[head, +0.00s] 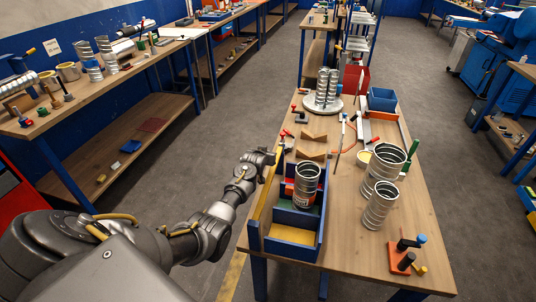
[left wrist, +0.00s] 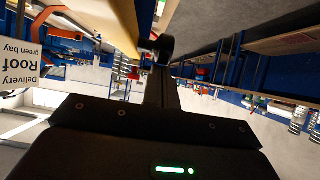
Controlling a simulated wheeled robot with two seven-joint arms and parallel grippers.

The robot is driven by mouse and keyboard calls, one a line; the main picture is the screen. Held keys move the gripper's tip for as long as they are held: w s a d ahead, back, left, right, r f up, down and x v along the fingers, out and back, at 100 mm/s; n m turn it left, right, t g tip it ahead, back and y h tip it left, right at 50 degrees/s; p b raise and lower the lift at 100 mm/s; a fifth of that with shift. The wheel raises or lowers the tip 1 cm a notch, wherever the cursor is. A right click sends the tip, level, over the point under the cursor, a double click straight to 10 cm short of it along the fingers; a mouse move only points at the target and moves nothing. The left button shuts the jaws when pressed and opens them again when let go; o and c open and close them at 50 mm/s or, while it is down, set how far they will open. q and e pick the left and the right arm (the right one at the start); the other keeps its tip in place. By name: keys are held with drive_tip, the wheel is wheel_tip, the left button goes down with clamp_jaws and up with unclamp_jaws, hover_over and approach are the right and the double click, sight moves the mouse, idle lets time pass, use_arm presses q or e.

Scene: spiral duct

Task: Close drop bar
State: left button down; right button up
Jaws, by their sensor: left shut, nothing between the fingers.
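A blue open box (head: 293,247) stands at the left edge of the wooden bench. A long yellow bar (head: 264,192), which looks like the drop bar, runs along the box's left side. Inside the box are a ribbed metal spiral duct (head: 307,186) and a yellow-floored front compartment. My left gripper (head: 275,155) is at the far end of the yellow bar, close beside it; I cannot tell whether they touch. In the left wrist view the shut, empty fingers (left wrist: 160,50) are next to a pale yellow beam (left wrist: 108,20). My right gripper is not in view.
Two spiral ducts (head: 379,205) stand right of the box. An orange block with pegs (head: 403,258) lies at the front right. Wooden wedges (head: 312,135), tools and a blue bin (head: 382,99) lie farther back. The floor left of the bench is clear.

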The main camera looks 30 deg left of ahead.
use_arm(q)
drive_tip(key=shift+s+d+f, duration=0.1)
drive_tip(key=shift+s+f, duration=0.05)
drive_tip(key=shift+f, duration=0.2)
drive_tip(key=r+p, duration=0.2)
drive_tip(key=r, duration=0.1)
drive_tip(key=w+r+p, duration=0.1)
drive_tip(key=r, duration=0.1)
drive_tip(key=shift+a+p, duration=0.25)
drive_tip(key=shift+p, duration=0.15)
drive_tip(key=b+v, duration=0.1)
drive_tip(key=v, duration=0.8)
drive_tip(key=shift+s+d+b, duration=0.15)
drive_tip(key=shift+s+b, duration=0.15)
drive_tip(key=shift+b, duration=0.05)
